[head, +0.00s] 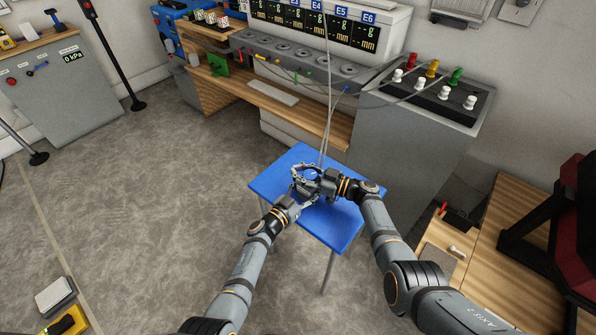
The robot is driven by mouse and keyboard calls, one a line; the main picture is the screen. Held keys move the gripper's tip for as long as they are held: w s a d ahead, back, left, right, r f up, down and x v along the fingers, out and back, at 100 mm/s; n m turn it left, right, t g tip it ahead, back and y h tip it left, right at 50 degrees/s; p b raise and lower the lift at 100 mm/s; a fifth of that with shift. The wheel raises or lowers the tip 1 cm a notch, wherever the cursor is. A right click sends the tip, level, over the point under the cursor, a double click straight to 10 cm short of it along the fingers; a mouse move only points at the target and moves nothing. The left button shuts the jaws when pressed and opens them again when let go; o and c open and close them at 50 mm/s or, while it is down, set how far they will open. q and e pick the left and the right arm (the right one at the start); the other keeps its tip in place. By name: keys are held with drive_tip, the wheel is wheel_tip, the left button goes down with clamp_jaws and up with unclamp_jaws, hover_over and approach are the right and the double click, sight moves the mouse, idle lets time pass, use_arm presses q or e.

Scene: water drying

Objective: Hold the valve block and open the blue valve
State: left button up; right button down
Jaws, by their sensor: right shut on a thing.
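The small blue table (338,224) stands in the middle of the view, and both my grippers meet over it. The valve block (311,183) is a small dark grey piece between them, largely hidden by the fingers. My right gripper (322,185) comes in from the right and is shut on the block. My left gripper (298,193) comes in from the lower left, close against the block's near left side. Its fingers overlap the dark parts, so I cannot tell whether it is open or shut. I cannot make out the blue valve.
Thin grey lines (327,120) rise from the block area. Behind is a wooden bench (310,118) with gauges and displays. A grey cabinet (410,140) with coloured and white knobs stands at the right. A wooden surface (485,265) is at lower right.

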sight(316, 180)
drive_tip(key=m+t, duration=0.1)
drive_tip(key=m+t+h, duration=0.1)
drive_tip(key=t, duration=0.1)
drive_tip(key=m+t+h, duration=0.1)
drive_tip(key=shift+w+d+f, duration=0.1)
drive_tip(key=shift+w+d, duration=0.25)
drive_tip(key=shift+w+d+m+t+h, duration=0.15)
drive_tip(key=shift+w+m+t+h, duration=0.05)
drive_tip(key=shift+m+t+h, duration=0.5)
drive_tip(key=c, duration=1.1)
unclamp_jaws()
drive_tip(key=v, duration=1.2)
